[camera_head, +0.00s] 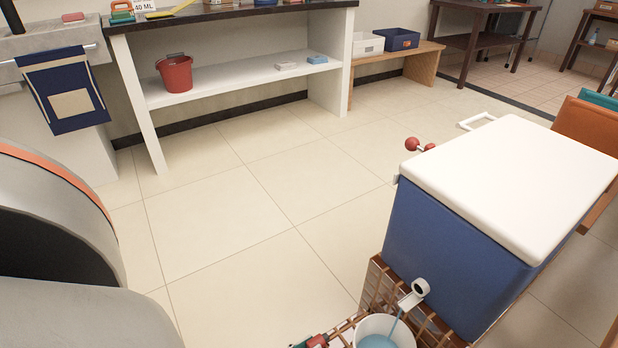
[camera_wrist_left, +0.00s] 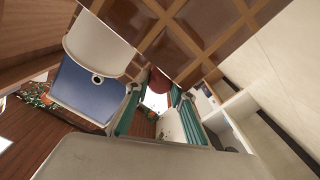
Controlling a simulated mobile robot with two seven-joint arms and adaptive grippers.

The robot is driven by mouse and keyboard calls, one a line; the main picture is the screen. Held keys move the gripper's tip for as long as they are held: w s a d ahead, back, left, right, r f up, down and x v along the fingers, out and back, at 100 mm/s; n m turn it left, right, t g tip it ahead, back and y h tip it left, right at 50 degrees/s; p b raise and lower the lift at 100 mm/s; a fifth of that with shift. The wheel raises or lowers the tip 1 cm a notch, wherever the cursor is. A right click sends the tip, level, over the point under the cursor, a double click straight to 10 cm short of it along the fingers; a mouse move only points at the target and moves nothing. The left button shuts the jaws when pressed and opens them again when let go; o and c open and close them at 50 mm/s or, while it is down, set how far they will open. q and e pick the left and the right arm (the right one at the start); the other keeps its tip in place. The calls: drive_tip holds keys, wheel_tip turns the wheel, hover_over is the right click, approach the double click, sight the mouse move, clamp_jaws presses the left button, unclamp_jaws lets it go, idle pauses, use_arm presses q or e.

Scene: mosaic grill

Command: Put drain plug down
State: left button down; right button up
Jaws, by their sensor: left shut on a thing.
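A blue cooler (camera_head: 455,245) with a white lid (camera_head: 515,180) stands at the right of the head view. A white round drain spout (camera_head: 420,288) sticks out low on its side, and a pale blue stream runs from it into a white bucket (camera_head: 362,325) below. In the left wrist view, my left gripper (camera_wrist_left: 157,92) has teal fingers shut on a red piece (camera_wrist_left: 158,80), which looks like the drain plug. A bit of red and teal (camera_head: 318,341) shows at the bottom edge of the head view, left of the bucket. My right gripper is in neither view.
A red ball-ended piece (camera_head: 412,143) shows by the cooler's far corner. A white shelf unit (camera_head: 240,80) holds a red bucket (camera_head: 175,73) at the back. The tiled floor between is clear.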

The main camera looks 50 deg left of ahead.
use_arm(q)
drive_tip(key=shift+s+f, duration=0.2)
drive_tip(key=shift+f, duration=0.3)
drive_tip(key=c, duration=2.1)
unclamp_jaws()
drive_tip(key=shift+c, duration=0.2)
drive_tip(key=o, duration=0.4)
drive_tip(key=shift+s+d+f, duration=0.1)
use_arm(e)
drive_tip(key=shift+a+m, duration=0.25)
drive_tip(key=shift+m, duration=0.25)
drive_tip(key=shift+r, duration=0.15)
use_arm(q)
drive_tip(key=shift+r, duration=0.35)
drive_tip(key=shift+w+r+p, duration=0.2)
drive_tip(key=shift+r+p, duration=0.15)
drive_tip(key=shift+p, duration=0.25)
drive_tip(key=shift+s+a, duration=0.2)
drive_tip(key=shift+s, duration=1.8)
drive_tip(key=shift+s+a, duration=0.15)
drive_tip(key=shift+s, duration=1.8)
drive_tip(key=shift+s+a, duration=0.2)
drive_tip(key=shift+s, duration=1.8)
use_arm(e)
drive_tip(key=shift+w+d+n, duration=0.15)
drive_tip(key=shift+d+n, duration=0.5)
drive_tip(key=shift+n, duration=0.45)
